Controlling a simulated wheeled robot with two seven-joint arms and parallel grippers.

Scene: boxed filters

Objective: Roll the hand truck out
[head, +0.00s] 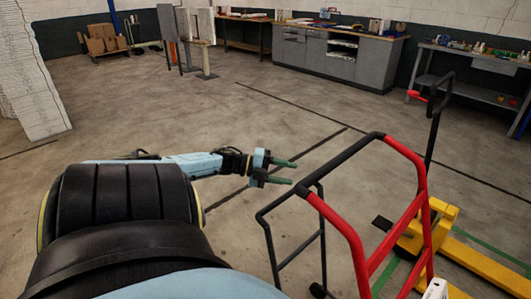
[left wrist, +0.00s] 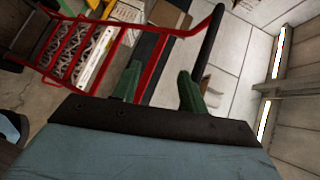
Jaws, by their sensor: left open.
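The hand truck (head: 423,205) has a red tubular frame with a black handle bar at the top. It stands at the right of the head view, tilted in the picture. Its red frame also shows at the upper left of the left wrist view (left wrist: 155,68). My left gripper (head: 292,173) has two green fingers, spread apart and empty. It is to the left of the black handle bar, with a gap between them in the head view. The fingers also show in the left wrist view (left wrist: 160,88), below the handle. My right gripper is not in view.
A yellow pallet jack (head: 480,262) stands on the floor right of the hand truck. A white box (head: 436,289) is at the bottom right. Grey workbench cabinets (head: 335,55) line the back wall.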

